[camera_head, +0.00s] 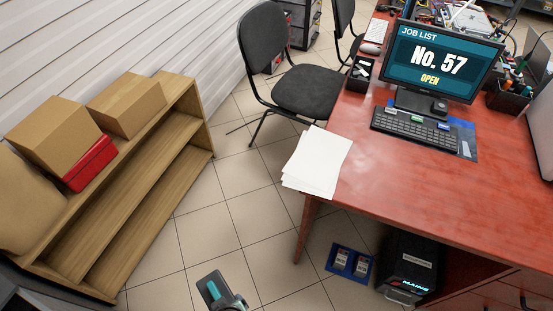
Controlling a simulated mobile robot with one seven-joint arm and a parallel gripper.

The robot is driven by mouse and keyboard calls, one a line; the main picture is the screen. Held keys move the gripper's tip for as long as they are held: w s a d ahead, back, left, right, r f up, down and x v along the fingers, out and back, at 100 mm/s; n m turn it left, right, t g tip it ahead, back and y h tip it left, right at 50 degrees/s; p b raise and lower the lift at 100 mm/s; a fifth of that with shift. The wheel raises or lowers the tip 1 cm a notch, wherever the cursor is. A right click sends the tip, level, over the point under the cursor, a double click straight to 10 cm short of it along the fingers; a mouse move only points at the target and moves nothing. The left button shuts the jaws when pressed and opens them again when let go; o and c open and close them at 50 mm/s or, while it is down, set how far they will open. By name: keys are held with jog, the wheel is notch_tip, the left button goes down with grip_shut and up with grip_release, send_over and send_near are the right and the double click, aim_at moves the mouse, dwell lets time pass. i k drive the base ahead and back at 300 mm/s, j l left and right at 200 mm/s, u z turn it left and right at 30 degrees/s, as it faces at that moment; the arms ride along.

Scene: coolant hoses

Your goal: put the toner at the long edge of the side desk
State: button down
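A red desk (425,178) fills the right side of the head view; whether it is the side desk of the task I cannot tell. Its left edge runs past a stack of white paper (318,160) that overhangs it. I cannot make out anything that is clearly the toner. My gripper (218,289), dark grey with teal parts, shows at the bottom edge, low over the tiled floor and apart from the desk. It is partly cut off, so its opening and anything it may hold cannot be told.
A monitor (442,62), keyboard (412,126) and pen holder (508,97) stand on the desk. A black unit (409,265) and blue tray (349,262) sit below. A black chair (305,88) stands behind; a wooden shelf (142,206) with boxes is left. Floor between is clear.

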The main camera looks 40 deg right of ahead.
aim_at(478, 209)
jog(key=z, duration=1.35)
